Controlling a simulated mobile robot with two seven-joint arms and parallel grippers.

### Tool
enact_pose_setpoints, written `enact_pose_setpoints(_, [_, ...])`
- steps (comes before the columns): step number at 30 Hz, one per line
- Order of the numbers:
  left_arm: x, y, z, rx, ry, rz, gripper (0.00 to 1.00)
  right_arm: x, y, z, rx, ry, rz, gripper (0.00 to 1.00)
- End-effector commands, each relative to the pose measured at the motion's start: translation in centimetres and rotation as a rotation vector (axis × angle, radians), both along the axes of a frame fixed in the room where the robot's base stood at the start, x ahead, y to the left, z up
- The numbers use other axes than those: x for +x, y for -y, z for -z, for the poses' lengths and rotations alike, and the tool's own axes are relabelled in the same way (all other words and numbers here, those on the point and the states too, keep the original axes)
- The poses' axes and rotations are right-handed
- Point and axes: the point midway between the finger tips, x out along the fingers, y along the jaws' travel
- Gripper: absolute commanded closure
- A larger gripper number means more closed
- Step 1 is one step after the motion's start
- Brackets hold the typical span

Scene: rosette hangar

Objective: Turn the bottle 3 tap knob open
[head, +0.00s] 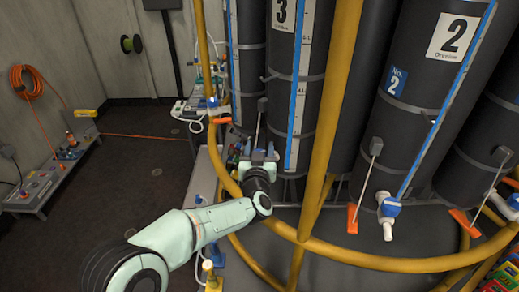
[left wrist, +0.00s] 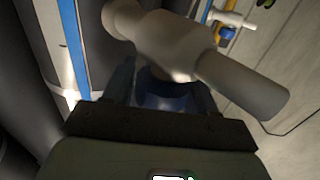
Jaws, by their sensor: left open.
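Bottle 3 (head: 312,70) is a tall dark cylinder with a "3" label (head: 283,14) and a blue-edged level strip. My left gripper (head: 258,153) is at its lower front and hides its tap in the head view. In the left wrist view, a pale grey tap body (left wrist: 175,42) with a side spout lies just beyond my fingers. A blue tap knob (left wrist: 163,92) shows dimly between the two dark fingers of the left gripper (left wrist: 168,88). The fingers are open on either side of it; contact cannot be told. My right gripper is not in view.
Bottle 2 (head: 430,75) stands to the right with its own blue and white tap (head: 388,212). Yellow rails (head: 332,110) run upright and around the bottles' base.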

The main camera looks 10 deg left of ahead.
Motion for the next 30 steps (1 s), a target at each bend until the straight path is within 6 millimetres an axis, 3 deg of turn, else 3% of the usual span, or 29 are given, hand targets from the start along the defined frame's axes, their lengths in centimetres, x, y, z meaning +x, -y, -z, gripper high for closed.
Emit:
enact_pose_setpoints(4, [0.0,0.0,0.0,0.0,0.0,0.0,0.43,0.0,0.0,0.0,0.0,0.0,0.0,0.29])
enact_pose_setpoints(8, [0.0,0.0,0.0,0.0,0.0,0.0,0.8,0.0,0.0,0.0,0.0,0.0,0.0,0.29])
enact_pose_setpoints(13, [0.0,0.1,-0.1,-0.001,-0.001,-0.018,0.8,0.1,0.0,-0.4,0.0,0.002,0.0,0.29])
enact_pose_setpoints(22, [0.0,-0.2,-0.2,0.001,-0.001,-0.231,0.8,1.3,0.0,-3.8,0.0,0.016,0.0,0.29])
enact_pose_setpoints(30, [-0.2,-0.4,0.1,0.001,-0.001,-0.268,0.8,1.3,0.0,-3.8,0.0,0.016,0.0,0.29])
